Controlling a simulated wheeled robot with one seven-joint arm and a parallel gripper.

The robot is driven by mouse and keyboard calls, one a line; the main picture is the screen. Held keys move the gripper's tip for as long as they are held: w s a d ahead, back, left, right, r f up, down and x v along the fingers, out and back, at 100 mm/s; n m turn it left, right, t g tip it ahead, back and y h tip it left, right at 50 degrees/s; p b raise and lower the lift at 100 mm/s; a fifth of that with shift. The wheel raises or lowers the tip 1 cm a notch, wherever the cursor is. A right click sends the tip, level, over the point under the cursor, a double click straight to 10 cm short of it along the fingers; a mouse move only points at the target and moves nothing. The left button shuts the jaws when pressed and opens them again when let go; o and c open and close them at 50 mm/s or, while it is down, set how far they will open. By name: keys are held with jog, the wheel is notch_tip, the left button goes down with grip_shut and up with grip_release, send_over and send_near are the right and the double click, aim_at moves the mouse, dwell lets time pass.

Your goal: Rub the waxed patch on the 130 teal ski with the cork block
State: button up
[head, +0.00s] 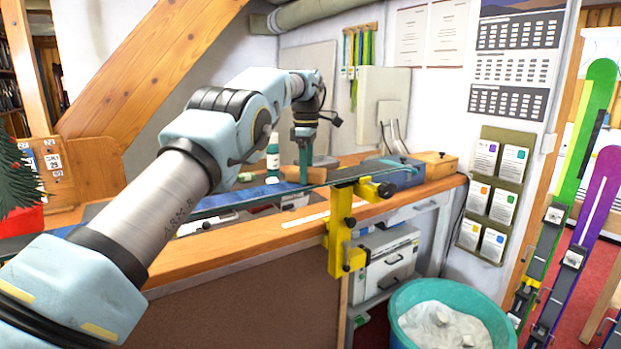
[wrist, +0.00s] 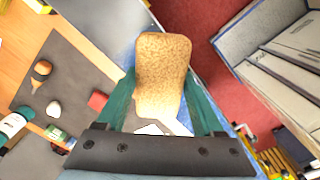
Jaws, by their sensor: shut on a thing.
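The cork block (wrist: 162,72) is tan and speckled, held between the two teal fingers of my gripper (wrist: 162,98) in the wrist view. In the head view my gripper (head: 304,178) points down over the ski, with the brown block (head: 317,175) at its fingertips. The ski (head: 236,198) lies lengthwise along the bench, blue to teal, and runs through the yellow vise. In the wrist view the ski (wrist: 112,28) passes beneath the block. Whether the block touches the ski is unclear. I cannot make out the waxed patch; the gripper and block may cover it.
The yellow vise (head: 340,232) stands at the bench's front edge. A green-white bottle (head: 273,155) stands behind the ski; a blue box (head: 402,174) and wooden box (head: 436,164) sit at the right end. A teal bin (head: 450,308) stands on the floor below.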

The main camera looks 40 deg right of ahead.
aim_at(261, 192)
jog(key=shift+w+a+f+b, duration=0.1)
jog(key=shift+a+b, duration=0.4)
jog(key=shift+a, duration=0.05)
jog(key=shift+a+f+b, duration=0.1)
jog(key=shift+a+b, duration=0.55)
jog(key=shift+b, duration=0.35)
jog(key=shift+w+a+r+b, duration=0.1)
jog(key=shift+a+r+b, duration=0.05)
jog(key=shift+a+b, duration=0.3)
jog(key=shift+w+a+r+b, duration=0.1)
jog(key=shift+a+b, duration=0.25)
jog(key=shift+a, duration=0.1)
jog(key=shift+w+a+f+b, duration=0.1)
jog(key=shift+a+f+b, duration=0.05)
jog(key=shift+a+b, duration=1.75)
jog(key=shift+w+a+b, duration=0.15)
jog(key=shift+a+b, duration=0.15)
jog(key=shift+a, duration=1)
jog(key=shift+w+a+b, duration=0.1)
jog(key=shift+a+b, duration=0.15)
jog(key=shift+a, duration=1.05)
jog(key=shift+a, duration=0.1)
